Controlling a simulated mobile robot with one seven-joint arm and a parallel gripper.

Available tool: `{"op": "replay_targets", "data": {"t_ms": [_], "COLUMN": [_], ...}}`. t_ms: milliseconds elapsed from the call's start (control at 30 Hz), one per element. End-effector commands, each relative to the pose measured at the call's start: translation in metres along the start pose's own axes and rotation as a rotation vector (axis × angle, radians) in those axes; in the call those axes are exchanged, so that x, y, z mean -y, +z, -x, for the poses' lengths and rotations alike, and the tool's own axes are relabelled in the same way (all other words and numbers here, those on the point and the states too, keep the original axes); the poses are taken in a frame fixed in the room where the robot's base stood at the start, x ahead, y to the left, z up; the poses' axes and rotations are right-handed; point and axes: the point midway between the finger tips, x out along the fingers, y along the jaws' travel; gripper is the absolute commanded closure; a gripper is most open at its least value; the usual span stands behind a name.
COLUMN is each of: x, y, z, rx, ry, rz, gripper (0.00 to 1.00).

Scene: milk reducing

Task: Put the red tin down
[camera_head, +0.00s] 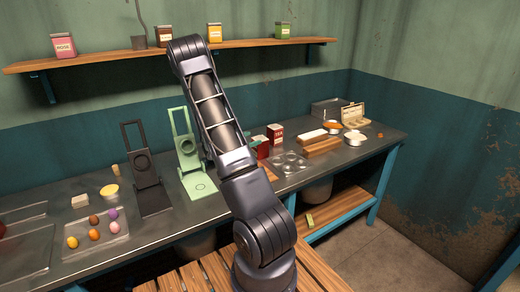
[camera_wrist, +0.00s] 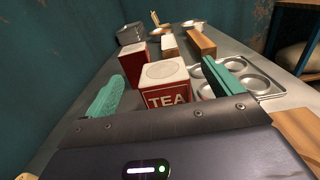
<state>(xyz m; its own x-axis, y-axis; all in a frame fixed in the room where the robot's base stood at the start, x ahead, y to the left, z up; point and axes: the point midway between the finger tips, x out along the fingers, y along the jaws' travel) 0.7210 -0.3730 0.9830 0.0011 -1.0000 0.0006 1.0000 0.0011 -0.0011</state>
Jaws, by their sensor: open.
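A red tin with a white lid and a TEA label (camera_wrist: 165,88) stands upright in the wrist view, between the teal fingers of my gripper (camera_wrist: 162,73). The fingers are spread apart, with a visible gap on each side of the tin. The tin's lower part is hidden behind the gripper body. In the head view this red tin (camera_head: 262,147) is on the counter, partly behind my arm, which also hides most of the gripper. A second red tin (camera_wrist: 133,63) stands just beyond it, also in the head view (camera_head: 275,133).
A muffin tray (camera_wrist: 262,84) lies right of the tin on the counter (camera_head: 225,198). A green stand (camera_head: 186,146) is left of my arm.

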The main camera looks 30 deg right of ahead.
Motion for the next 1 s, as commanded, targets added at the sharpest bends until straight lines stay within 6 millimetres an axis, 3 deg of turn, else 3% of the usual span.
{"op": "replay_targets", "data": {"t_ms": [167, 533, 800, 1000], "x": [0.0, 0.001, 0.001, 0.0], "y": [-0.023, -0.021, -0.02, -0.02], "z": [0.0, -0.023, -0.062, -0.075], "rx": [0.0, 0.0, -0.001, -0.001], "ry": [-0.001, -0.002, -0.003, -0.001], "rz": [0.002, -0.001, -0.002, -0.001], "gripper": [0.09, 0.09, 0.09, 0.09]}}
